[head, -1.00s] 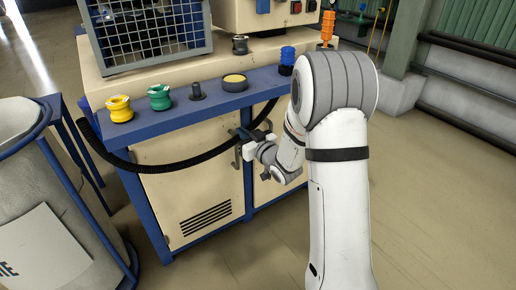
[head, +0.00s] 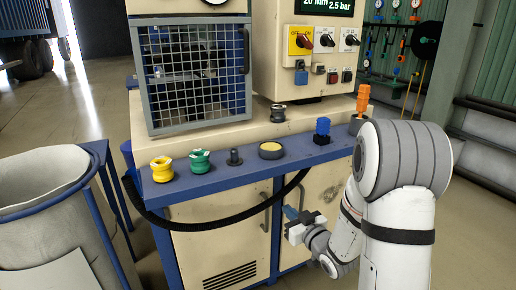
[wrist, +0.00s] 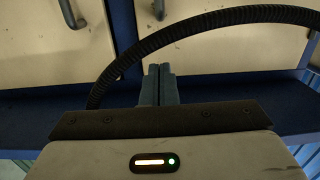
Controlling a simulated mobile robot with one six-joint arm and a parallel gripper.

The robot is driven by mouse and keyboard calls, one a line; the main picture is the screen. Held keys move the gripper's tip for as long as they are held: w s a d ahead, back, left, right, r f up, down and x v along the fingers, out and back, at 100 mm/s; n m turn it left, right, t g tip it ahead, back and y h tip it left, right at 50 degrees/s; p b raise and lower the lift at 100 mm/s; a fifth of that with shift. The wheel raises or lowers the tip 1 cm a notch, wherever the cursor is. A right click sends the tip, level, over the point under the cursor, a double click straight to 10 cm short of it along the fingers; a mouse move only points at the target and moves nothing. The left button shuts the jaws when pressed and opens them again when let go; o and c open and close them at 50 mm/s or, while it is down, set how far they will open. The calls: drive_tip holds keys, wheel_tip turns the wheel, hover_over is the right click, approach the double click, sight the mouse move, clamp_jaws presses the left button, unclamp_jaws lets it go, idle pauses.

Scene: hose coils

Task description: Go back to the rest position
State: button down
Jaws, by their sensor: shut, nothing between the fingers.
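My gripper (head: 291,213) is in front of the cream cabinet (head: 222,236), below the blue ledge (head: 228,170) and near the door handles. It is shut and empty. The wrist view shows its two fingers (wrist: 158,72) together, pointing at the cabinet. A black hose (head: 220,224) hangs in an arc along the cabinet front. It also arches behind the fingers in the wrist view (wrist: 205,21); I cannot tell whether they touch it.
On the ledge stand a yellow fitting (head: 161,169), a green fitting (head: 200,162), a dark peg (head: 234,157), a round yellow-topped piece (head: 271,150) and a blue fitting (head: 322,131). A mesh guard (head: 195,78) stands behind. A grey bin (head: 42,205) is at left.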

drive_tip(key=s+d+r+m+g+h+p, duration=0.1)
drive_tip(key=s+d+r+g+h+p, duration=0.15)
drive_tip(key=r+p, duration=0.65)
drive_tip(key=s+d+r+m+g+h+p, duration=0.2)
drive_tip(key=s+r+g+h+p, duration=0.15)
drive_tip(key=r+p, duration=0.55)
drive_tip(key=s+a+r+m+g+h+p, duration=0.1)
drive_tip(key=s+a+r+m+g+p, duration=0.1)
drive_tip(key=s+r+g+p, duration=0.5)
drive_tip(key=s+a+r+p, duration=0.1)
drive_tip(key=s+r+p, duration=0.5)
drive_tip(key=s+r, duration=0.6)
drive_tip(key=shift+s+r, duration=0.4)
drive_tip(key=shift+s, duration=1.2)
drive_tip(key=shift+a, duration=0.1)
